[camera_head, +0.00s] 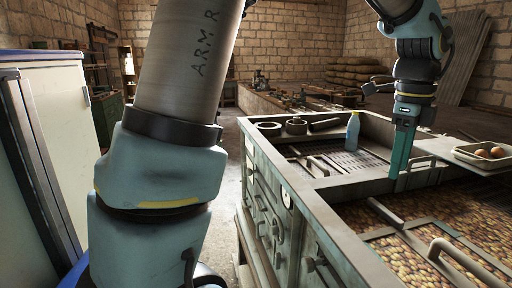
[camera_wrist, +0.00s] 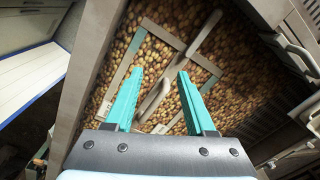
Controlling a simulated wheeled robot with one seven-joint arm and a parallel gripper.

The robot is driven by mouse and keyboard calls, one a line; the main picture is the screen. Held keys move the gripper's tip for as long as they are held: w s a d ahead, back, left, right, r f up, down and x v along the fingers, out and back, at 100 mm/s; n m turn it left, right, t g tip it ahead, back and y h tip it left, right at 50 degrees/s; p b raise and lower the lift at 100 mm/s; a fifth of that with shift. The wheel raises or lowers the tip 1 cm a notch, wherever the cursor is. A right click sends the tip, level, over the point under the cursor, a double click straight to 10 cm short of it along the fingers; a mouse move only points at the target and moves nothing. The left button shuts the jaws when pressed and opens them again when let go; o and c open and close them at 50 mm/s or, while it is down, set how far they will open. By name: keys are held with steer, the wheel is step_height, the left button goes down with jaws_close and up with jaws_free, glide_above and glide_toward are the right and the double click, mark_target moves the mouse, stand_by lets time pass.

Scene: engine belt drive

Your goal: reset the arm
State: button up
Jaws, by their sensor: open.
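My gripper (camera_head: 400,152) hangs from my arm at the right in the head view, fingers pointing down above the metal machine (camera_head: 340,232). In the wrist view my gripper (camera_wrist: 158,98) shows two teal fingers spread apart, with nothing between them. Below them lies a bed of brown, nut-like pieces (camera_wrist: 225,70) with a metal frame and bar (camera_wrist: 190,48) across it. The same brown pieces (camera_head: 405,262) fill the machine's near tray in the head view. The thick arm link marked ARM R at the left of the head view is mine.
A pale tray (camera_head: 470,153) with brown round items sits at the right. A white cabinet (camera_head: 62,125) stands at the left. Stacked sacks (camera_head: 355,72) lie by the back wall.

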steer(key=w+a+f+n+t, duration=0.1)
steer(key=w+a+f+n, duration=0.3)
steer(key=a+n, duration=0.4)
steer(key=w+a+f+n, duration=0.3)
steer(key=w+a+n, duration=0.15)
steer(key=a, duration=0.65)
steer(key=s+a+f+n+t, duration=0.1)
steer(key=s+a+f+n, duration=0.15)
steer(key=a+n, duration=0.55)
steer(key=s+a+f+n, duration=0.1)
steer(key=a+f+n, duration=0.4)
steer(key=a, duration=0.4)
step_height(320, 180, down, 10)
steer(key=s+b, duration=0.1)
steer(key=b, duration=0.9)
steer(key=shift+s+d+r+n+g, duration=0.2)
steer(key=shift+s+r+n+g, duration=0.1)
steer(key=shift+n, duration=0.15)
